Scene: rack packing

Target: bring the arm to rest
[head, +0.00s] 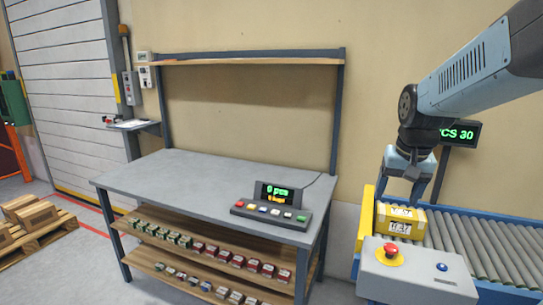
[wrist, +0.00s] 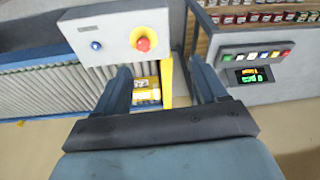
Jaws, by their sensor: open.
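My gripper (head: 404,188) hangs from my arm at the right of the head view, fingers pointing down, just above a yellow box (head: 400,224) with white labels. In the wrist view the two fingers of my gripper (wrist: 164,76) are spread apart. The yellow box also shows there (wrist: 147,92), partly hidden behind the left finger. Nothing shows held between the fingers. I cannot tell the exact gap between fingertips and box.
The box sits at the near end of a roller conveyor (head: 467,240), behind a control panel (head: 420,272) with a red stop button. A grey workbench (head: 190,178) with a button console (head: 271,212) stands left, packed shelves below. A display stands behind the arm.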

